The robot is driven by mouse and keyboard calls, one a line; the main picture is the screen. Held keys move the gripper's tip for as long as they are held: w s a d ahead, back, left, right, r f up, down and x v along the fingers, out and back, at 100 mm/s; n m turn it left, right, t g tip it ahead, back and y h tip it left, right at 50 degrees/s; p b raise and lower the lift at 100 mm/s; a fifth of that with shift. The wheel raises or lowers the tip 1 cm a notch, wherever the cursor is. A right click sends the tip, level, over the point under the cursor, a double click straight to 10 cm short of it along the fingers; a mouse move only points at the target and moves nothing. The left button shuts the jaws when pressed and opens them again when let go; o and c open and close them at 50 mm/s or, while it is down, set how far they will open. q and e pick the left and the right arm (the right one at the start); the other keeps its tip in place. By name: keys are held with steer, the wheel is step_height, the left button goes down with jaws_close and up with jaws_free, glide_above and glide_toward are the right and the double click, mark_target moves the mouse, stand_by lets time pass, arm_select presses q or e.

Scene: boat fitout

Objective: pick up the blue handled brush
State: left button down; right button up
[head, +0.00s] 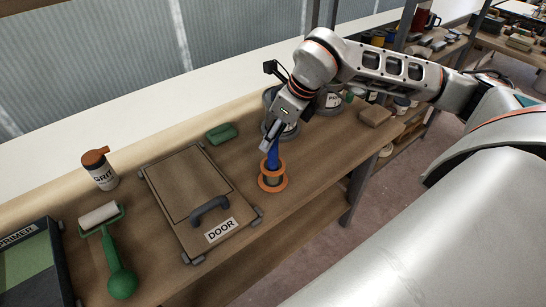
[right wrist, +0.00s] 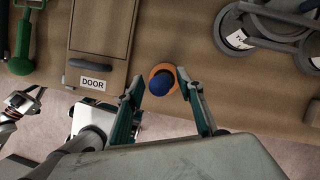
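The blue handled brush (head: 273,158) stands upright in an orange-rimmed round holder (head: 272,180) on the wooden bench. Only its blue handle shows; its lower end is hidden inside the holder. In the right wrist view the rounded blue handle end (right wrist: 160,85) lies between the two fingers, with the orange rim around it. My right gripper (head: 270,140) is at the top of the handle, fingers pointing down. In the right wrist view its fingers (right wrist: 158,90) are spread, with a gap on each side of the handle.
A wooden door panel (head: 188,183) with a dark handle lies left of the holder. Cans (head: 328,105) stand close to my right gripper.

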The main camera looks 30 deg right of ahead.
steer(key=shift+f, duration=0.15)
jaws_close()
